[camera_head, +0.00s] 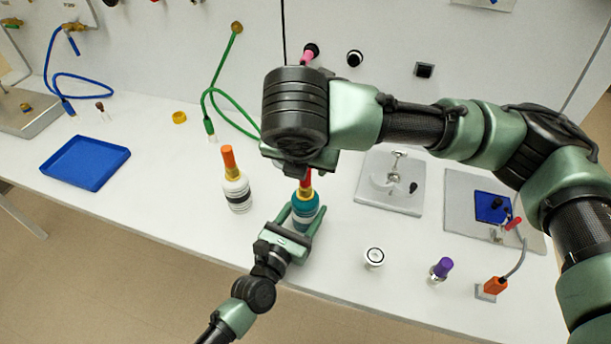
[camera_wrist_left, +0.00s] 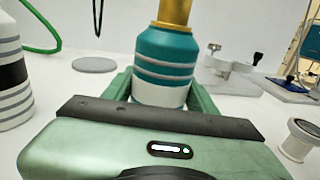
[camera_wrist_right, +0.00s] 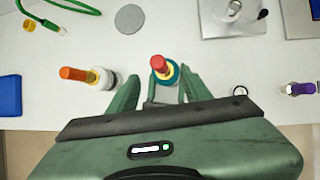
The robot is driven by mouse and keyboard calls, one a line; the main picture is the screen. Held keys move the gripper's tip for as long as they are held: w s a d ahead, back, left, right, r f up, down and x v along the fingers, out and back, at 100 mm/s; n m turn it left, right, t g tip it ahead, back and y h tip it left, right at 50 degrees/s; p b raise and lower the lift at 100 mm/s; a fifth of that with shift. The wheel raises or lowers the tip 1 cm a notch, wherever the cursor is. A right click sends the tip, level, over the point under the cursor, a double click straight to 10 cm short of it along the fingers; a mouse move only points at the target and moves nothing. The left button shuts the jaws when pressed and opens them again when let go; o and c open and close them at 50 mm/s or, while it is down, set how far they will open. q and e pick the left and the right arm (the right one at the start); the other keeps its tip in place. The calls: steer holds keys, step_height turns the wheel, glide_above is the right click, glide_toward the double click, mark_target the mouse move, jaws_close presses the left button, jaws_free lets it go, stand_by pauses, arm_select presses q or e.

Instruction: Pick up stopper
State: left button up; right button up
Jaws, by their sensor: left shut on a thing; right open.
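A teal bottle (camera_head: 306,212) with grey bands and a gold neck stands upright on the white bench. A red stopper (camera_wrist_right: 158,62) sits in its top. It shows only partly in the head view (camera_head: 306,180), under my right gripper. My left gripper (camera_head: 300,217) is shut on the teal bottle, with one finger on each side in the left wrist view (camera_wrist_left: 162,95). My right gripper (camera_wrist_right: 158,82) points down from above, open and empty. In the right wrist view the red stopper lies between and just beyond its fingertips. No contact with the stopper is visible.
A white banded bottle (camera_head: 237,192) with an orange stopper (camera_head: 228,158) stands close left. A blue tray (camera_head: 85,163) is further left. A small metal-topped jar (camera_head: 374,257), a purple-capped vial (camera_head: 441,268) and a stand plate (camera_head: 390,200) are to the right.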

steer(key=shift+n+t, duration=0.3)
steer(key=shift+n, duration=0.4)
steer(key=x, duration=0.6)
steer(key=shift+w+f, duration=0.1)
steer(key=shift+f, duration=0.15)
steer(key=shift+x, duration=2.7)
jaws_close()
